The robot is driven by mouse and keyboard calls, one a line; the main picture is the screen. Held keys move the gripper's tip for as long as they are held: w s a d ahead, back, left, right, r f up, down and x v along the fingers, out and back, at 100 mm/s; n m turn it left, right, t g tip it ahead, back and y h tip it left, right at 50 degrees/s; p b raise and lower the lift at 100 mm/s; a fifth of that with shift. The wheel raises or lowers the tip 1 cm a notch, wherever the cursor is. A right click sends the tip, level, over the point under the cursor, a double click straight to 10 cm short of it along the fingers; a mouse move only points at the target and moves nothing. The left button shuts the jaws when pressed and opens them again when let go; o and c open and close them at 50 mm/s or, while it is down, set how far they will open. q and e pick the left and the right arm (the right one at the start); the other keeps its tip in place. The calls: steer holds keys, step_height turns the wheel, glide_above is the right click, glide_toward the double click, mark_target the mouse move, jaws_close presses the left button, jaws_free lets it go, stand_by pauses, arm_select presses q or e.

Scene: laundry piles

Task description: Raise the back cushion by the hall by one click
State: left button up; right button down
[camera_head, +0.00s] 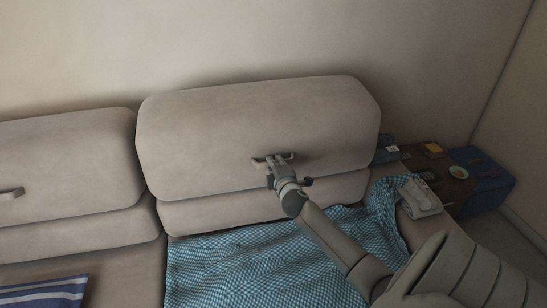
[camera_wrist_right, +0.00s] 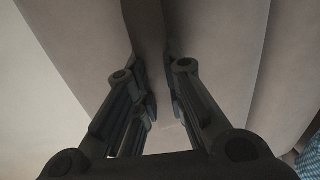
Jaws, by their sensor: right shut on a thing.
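The back cushion (camera_head: 250,120) on the right is a large beige block standing above a lower beige section of the sofa back. A small pull handle sits low on its front face (camera_head: 287,156). My right gripper (camera_head: 271,163) is at this handle and shut on it. In the right wrist view the gripper's two dark fingers (camera_wrist_right: 160,95) close on a dark strip in front of the beige cushion (camera_wrist_right: 215,40). The contact itself is partly hidden by the fingers. My left gripper is in neither view.
A second back cushion (camera_head: 65,165) with its own handle (camera_head: 11,193) stands to the left. A blue checked cloth (camera_head: 240,265) covers the seat, and a striped blue cushion (camera_head: 45,292) lies at lower left. A brown side surface (camera_head: 447,187) with small items is at right.

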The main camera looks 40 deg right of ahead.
steer(key=shift+s+a+f, duration=0.25)
steer(key=shift+s+f, duration=0.15)
steer(key=c, duration=1.9)
jaws_free()
steer(key=o, duration=0.4)
steer(key=shift+r, duration=0.15)
steer(key=v, duration=1.2)
